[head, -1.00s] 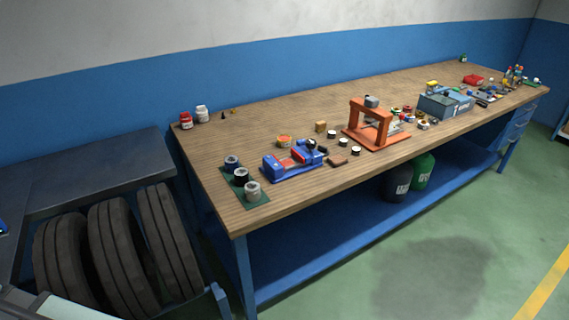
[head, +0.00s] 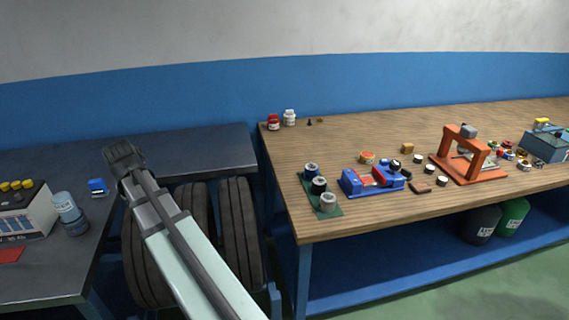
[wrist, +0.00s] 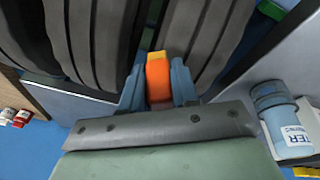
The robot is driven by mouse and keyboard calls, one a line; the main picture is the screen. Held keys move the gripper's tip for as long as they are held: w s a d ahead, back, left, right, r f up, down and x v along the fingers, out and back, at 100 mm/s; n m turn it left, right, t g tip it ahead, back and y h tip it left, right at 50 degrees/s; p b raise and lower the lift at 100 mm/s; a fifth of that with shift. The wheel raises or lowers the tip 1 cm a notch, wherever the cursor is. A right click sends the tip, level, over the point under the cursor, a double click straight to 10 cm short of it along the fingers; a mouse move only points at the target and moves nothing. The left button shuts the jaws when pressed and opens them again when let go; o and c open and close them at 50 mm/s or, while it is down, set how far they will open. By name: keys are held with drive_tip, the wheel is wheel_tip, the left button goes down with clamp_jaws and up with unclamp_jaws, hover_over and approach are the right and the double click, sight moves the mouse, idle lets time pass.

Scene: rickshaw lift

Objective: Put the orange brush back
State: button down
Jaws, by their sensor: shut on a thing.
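The orange brush (wrist: 158,76) shows in the wrist view as an orange block with a yellow edge. My gripper (wrist: 158,88) is shut on it between two blue-grey fingers. In the head view my gripper (head: 124,156) is raised over the dark side bench, left of the tyres; the brush cannot be made out there.
The wooden bench (head: 290,215) holds a blue device (head: 355,184), an orange frame (head: 471,155), and red (head: 273,122) and white (head: 290,118) jars. Tyres (head: 238,235) stand below the dark bench (head: 225,152). A blue bottle (head: 70,214) and a white box (head: 25,215) stand left.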

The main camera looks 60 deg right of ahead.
drive_tip(key=d+m, duration=0.1)
drive_tip(key=d, duration=0.5)
drive_tip(key=s+d+m, duration=0.1)
drive_tip(key=d, duration=0.6)
drive_tip(key=d+m, duration=0.2)
drive_tip(key=d, duration=0.4)
drive_tip(key=shift+s+d+r+h, duration=0.15)
drive_tip(key=shift+s+r+h, duration=0.15)
drive_tip(key=shift+s+r, duration=0.1)
drive_tip(key=s+d+m, duration=0.2)
drive_tip(key=s+d, duration=0.1)
drive_tip(key=d, duration=0.5)
drive_tip(key=s+d+m, duration=0.2)
drive_tip(key=s+d, duration=0.1)
drive_tip(key=d, duration=0.5)
drive_tip(key=m+g+h, duration=0.2)
drive_tip(key=m, duration=0.5)
hover_over(346, 164)
drive_tip(key=a, duration=0.2)
drive_tip(key=shift+f, duration=4.45)
drive_tip(key=shift+f, duration=0.2)
drive_tip(key=c, duration=0.8)
unclamp_jaws()
drive_tip(key=shift+c, duration=0.2)
